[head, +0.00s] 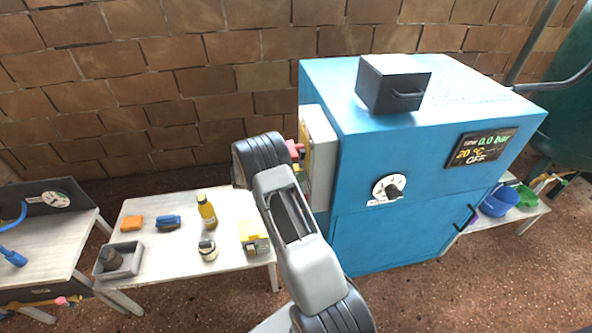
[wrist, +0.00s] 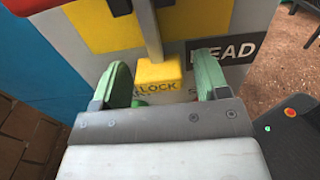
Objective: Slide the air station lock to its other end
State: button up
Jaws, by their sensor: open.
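The air station lock (wrist: 158,74) is a yellow block lettered LOCK, seen in the wrist view on a grey panel. My gripper (wrist: 163,66) is open, with one green finger to the left and one to the right of the lock. A gap shows on both sides, and I cannot tell whether either finger touches it. In the head view the air station panel (head: 319,150) is a pale box on the left side of a blue cabinet (head: 400,150). My arm hides the lock and my fingers there.
In the wrist view a grey bar (wrist: 148,28) rises above the lock, and a black label (wrist: 238,47) sits to its right. A white table (head: 180,265) with a yellow bottle (head: 207,212) and small items stands left of the cabinet. A dark box (head: 391,84) sits on top.

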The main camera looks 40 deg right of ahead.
grip_shut()
jog(key=shift+s+f+b, duration=0.1)
jog(key=shift+f+b, duration=0.45)
jog(key=shift+f, duration=0.8)
grip_release()
jog(key=shift+a, duration=0.1)
jog(key=v, duration=1.3)
jog(key=shift+w+a, duration=0.25)
jog(key=shift+a, duration=0.05)
